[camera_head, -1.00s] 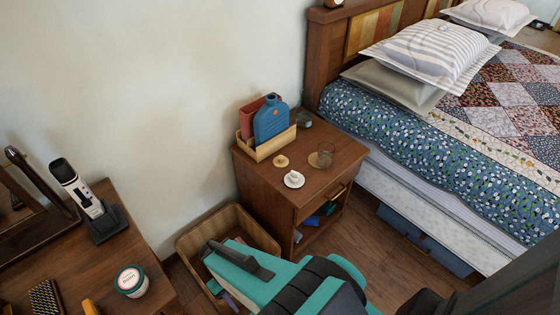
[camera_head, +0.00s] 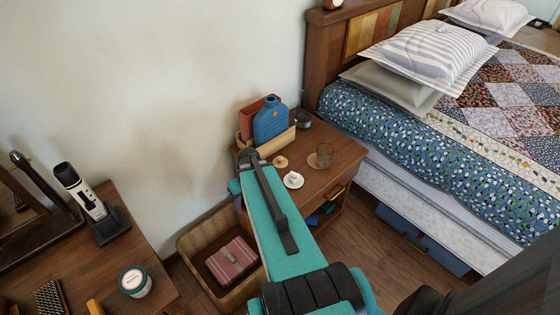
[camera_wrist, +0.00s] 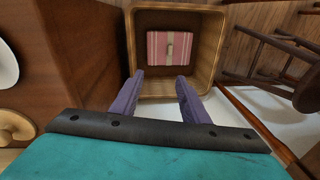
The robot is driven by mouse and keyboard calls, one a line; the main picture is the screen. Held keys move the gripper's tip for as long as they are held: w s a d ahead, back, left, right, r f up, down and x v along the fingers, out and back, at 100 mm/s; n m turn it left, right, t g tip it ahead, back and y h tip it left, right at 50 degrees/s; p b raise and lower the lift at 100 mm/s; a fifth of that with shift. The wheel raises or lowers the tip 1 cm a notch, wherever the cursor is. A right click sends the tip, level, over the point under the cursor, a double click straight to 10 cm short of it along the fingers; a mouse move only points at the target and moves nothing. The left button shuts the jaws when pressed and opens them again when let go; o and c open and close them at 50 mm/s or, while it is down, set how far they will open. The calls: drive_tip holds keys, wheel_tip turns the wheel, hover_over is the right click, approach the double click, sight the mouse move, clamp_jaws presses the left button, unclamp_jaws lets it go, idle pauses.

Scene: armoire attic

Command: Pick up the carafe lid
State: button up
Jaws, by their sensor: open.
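A small tan, round, knobbed piece (camera_head: 281,162), which looks like the carafe lid, lies on the nightstand top (camera_head: 343,143). It also shows at the left edge of the wrist view (camera_wrist: 14,126), partly cut off. A white round piece (camera_head: 293,180) with a raised middle lies in front of it; I cannot rule out that this is the lid. My gripper (camera_wrist: 159,86) is open and empty, its purple fingers apart. It points down over a basket (camera_wrist: 138,65), beside the nightstand and left of the tan piece. In the head view my arm mostly hides the gripper.
A clear glass (camera_head: 320,157) and a dark glass (camera_head: 303,119) stand on the nightstand. A wooden tray (camera_head: 270,149) there holds a blue bottle (camera_head: 270,120). The basket holds a red striped item (camera_wrist: 169,48). The bed (camera_head: 410,135) is at right.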

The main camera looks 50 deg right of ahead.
drive_tip(key=s+d+r+m+t+h+p, duration=0.1)
drive_tip(key=d+r+t+h, duration=0.1)
drive_tip(key=d+r, duration=1.6)
drive_tip(key=d+t, duration=0.1)
drive_tip(key=d, duration=0.2)
drive_tip(key=shift+s+d+r+t, duration=0.15)
drive_tip(key=shift+s+d+t, duration=0.05)
drive_tip(key=shift+d+t, duration=0.15)
drive_tip(key=p, duration=0.1)
approach(281, 158)
drive_tip(key=w+f, duration=0.2)
drive_tip(key=shift+s+f, duration=0.1)
drive_tip(key=shift+f, duration=0.3)
drive_tip(key=shift+f, duration=0.1)
drive_tip(key=shift+s+p+x, duration=0.2)
drive_tip(key=shift+p+x, duration=0.55)
drive_tip(key=shift+x, duration=1.75)
